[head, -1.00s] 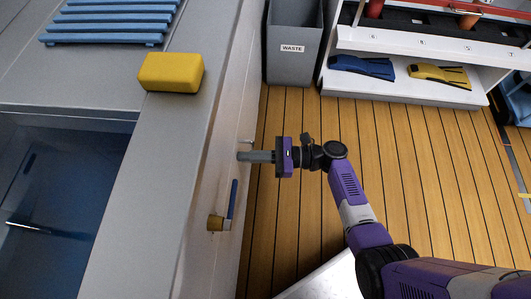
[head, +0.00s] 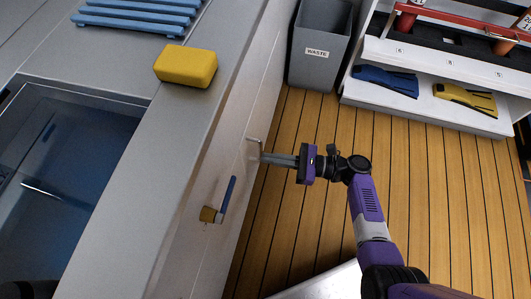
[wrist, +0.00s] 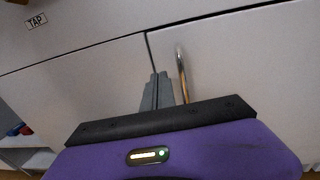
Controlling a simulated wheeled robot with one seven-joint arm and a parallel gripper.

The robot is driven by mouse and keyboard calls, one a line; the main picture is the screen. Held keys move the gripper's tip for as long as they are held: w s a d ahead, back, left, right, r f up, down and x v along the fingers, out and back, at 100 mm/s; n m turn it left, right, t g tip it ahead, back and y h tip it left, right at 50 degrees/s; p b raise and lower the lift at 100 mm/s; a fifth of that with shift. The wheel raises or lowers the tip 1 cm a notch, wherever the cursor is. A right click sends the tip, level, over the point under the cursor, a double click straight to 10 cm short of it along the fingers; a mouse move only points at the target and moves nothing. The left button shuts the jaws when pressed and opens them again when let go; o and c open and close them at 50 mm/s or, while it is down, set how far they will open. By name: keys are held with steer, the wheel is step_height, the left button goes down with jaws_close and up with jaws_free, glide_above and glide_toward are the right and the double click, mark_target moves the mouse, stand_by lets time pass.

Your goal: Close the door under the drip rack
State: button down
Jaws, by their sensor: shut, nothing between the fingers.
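The drip rack (head: 140,14) is a blue slatted rack on the counter at the upper left of the head view. Below the counter is a pale cabinet front. The door (wrist: 235,75) with a thin metal bar handle (wrist: 182,75) fills the right of the wrist view; the handle also shows in the head view (head: 255,143). The door looks about flush with the panel beside it, but a small gap cannot be ruled out. My gripper (head: 266,159) is shut and empty, its fingertips close to the front beside the handle. Contact cannot be told. In the wrist view, the fingers (wrist: 157,92) point at the seam left of the handle.
A blue-levered tap (head: 228,195) sticks out of the front. A yellow sponge (head: 186,66) lies on the counter by a sink basin (head: 75,150). A grey waste bin (head: 318,55) and a white shelf unit (head: 425,108) stand beyond. The wooden floor (head: 320,220) is partly clear.

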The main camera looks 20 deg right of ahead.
steer(key=v, duration=0.8)
steer(key=shift+s+p, duration=0.4)
steer(key=shift+s, duration=0.15)
steer(key=shift+d, duration=0.1)
